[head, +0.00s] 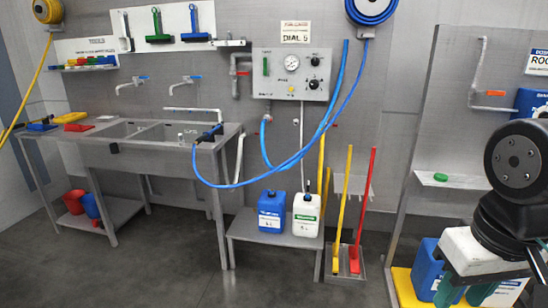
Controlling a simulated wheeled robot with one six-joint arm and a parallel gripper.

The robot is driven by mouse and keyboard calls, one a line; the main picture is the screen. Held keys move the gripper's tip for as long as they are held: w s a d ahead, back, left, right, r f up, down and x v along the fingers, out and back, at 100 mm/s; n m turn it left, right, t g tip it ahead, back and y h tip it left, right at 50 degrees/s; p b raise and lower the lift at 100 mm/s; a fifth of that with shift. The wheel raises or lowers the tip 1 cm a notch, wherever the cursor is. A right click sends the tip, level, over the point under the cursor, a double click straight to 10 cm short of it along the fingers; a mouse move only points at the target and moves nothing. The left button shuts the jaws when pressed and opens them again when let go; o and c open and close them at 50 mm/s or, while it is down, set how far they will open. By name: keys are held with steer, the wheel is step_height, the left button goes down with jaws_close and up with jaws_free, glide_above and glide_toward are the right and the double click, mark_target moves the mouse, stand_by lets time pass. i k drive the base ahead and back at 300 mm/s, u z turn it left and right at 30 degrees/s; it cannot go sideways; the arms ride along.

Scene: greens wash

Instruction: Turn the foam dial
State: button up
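A grey control panel (279,85) is mounted on the back wall, right of the sink. It carries a round white gauge (292,62) and two black knobs on its right side, an upper knob (315,60) and a lower knob (314,84). Which one is the foam dial, and how each is turned, is too small to read. A sign (295,31) above the panel reads "DIAL 5". My gripper (482,284) is at the lower right, far from the panel and touching neither knob. Its fingers run to the picture's lower edge, so its opening is unclear.
Blue and white jugs (271,211) (306,214) stand on a low bench (275,238) below the panel. A blue hose (250,182) loops in front of it. A yellow-handled and a red-handled tool stand right of the bench. The steel sink (150,132) is left. The floor ahead is clear.

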mark_target(313, 84)
steer(key=i, duration=1.85)
steer(key=u, duration=1.65)
steer(key=i, duration=1.85)
steer(key=z, duration=2.2)
